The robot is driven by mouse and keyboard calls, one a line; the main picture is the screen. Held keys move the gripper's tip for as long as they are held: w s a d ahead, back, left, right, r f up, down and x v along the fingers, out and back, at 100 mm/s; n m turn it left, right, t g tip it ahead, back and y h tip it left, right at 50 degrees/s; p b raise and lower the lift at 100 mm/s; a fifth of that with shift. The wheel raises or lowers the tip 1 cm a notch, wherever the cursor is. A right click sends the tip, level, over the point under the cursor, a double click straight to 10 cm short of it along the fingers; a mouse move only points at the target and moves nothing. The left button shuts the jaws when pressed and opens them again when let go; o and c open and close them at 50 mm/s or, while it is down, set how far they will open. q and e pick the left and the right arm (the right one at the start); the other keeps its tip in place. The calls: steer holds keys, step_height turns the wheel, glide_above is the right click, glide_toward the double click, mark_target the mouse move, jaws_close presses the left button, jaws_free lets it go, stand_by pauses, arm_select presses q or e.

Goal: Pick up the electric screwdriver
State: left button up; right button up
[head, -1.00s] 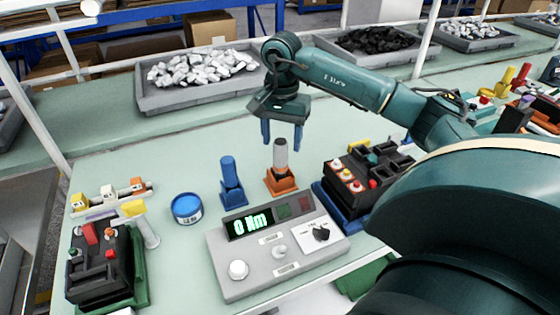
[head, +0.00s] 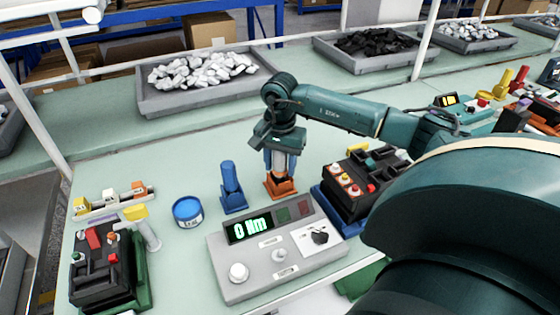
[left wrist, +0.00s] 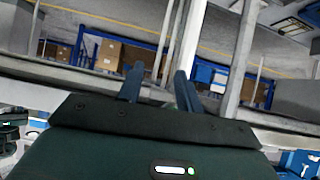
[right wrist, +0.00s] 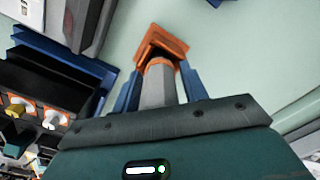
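A grey, upright cylindrical tool that looks like the electric screwdriver (right wrist: 157,86) stands in an orange holder (head: 281,188) on the table. The holder also shows in the right wrist view (right wrist: 165,41). My right gripper (head: 281,168) is lowered over the tool from above. In the right wrist view its blue fingers (right wrist: 160,85) stand on both sides of the grey body and look open, with no clear grip. In the head view the gripper hides the tool's top. My left gripper (left wrist: 158,85) shows only in the left wrist view, fingers apart and empty.
A blue tool (head: 231,181) stands just left of the orange holder. A grey torque tester (head: 262,262) reading 0 Nm lies in front. A black breaker unit (head: 355,180) is close on the right. A blue tin (head: 187,211) and another breaker (head: 105,265) stand left.

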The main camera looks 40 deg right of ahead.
steer(key=c, duration=0.8)
steer(key=shift+o, duration=0.2)
steer(key=shift+r, duration=0.15)
